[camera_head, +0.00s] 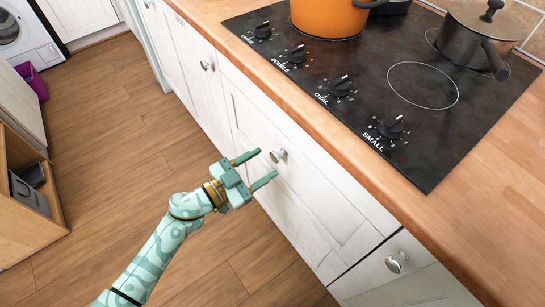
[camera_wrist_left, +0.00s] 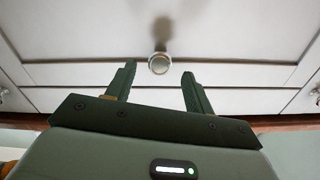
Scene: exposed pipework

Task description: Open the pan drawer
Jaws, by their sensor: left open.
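The pan drawer (camera_head: 300,185) is a white wooden front below the hob, and it sits flush with the cabinet. Its round metal knob (camera_head: 278,155) sticks out near the top. My left gripper (camera_head: 261,167) is open in front of the drawer, its two green fingers pointing at the knob. In the left wrist view the knob (camera_wrist_left: 159,63) sits ahead of the gap between the open fingers (camera_wrist_left: 157,75), near its middle. The fingers do not appear to be closed on it. My right gripper is not in view.
The black hob (camera_head: 400,90) above carries an orange pot (camera_head: 328,16) and a dark lidded pan (camera_head: 480,40). The wooden worktop edge (camera_head: 330,130) overhangs the drawer fronts. Another knob (camera_head: 394,263) is on the neighbouring front. Wooden floor (camera_head: 130,130) is clear at left.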

